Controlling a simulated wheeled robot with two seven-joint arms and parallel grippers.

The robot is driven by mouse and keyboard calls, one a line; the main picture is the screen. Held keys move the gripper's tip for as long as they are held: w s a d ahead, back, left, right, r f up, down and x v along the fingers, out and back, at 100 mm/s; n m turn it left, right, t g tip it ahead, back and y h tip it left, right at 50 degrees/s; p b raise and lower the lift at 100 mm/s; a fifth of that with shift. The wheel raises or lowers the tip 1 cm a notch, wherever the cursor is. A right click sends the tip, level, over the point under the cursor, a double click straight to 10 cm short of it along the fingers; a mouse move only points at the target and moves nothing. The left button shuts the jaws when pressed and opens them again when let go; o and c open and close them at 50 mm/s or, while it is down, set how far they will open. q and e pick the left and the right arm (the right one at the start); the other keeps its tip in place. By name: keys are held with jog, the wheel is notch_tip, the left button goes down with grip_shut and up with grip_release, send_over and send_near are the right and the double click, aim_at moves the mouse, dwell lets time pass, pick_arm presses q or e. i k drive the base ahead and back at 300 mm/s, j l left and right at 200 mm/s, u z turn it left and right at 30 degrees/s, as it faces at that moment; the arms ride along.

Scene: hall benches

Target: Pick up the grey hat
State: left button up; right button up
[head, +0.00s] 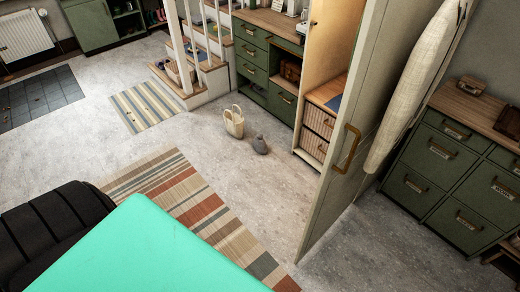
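A small rounded dark grey thing (260,145) lies on the grey floor in the middle of the head view. It looks like the grey hat, but it is too small here to be sure. It sits just right of a cream bag (234,122) with handles, close beside it. Neither of my grippers shows in this view.
An open tall door (343,150) stands right of the grey thing, with green drawers (433,175) beyond. A green cabinet (282,103) and stairs (205,65) stand behind. A striped rug (190,200) lies in front. Bare floor (285,190) surrounds the grey thing's near side.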

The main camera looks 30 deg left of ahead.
aim_at(259, 145)
jog(key=i+j, duration=0.15)
jog(key=j, duration=0.2)
jog(key=i+j+u, duration=0.1)
jog(key=j, duration=0.3)
jog(key=i+j, duration=0.15)
jog(key=j, duration=0.2)
jog(key=i+j+u, duration=0.1)
jog(key=j, duration=0.25)
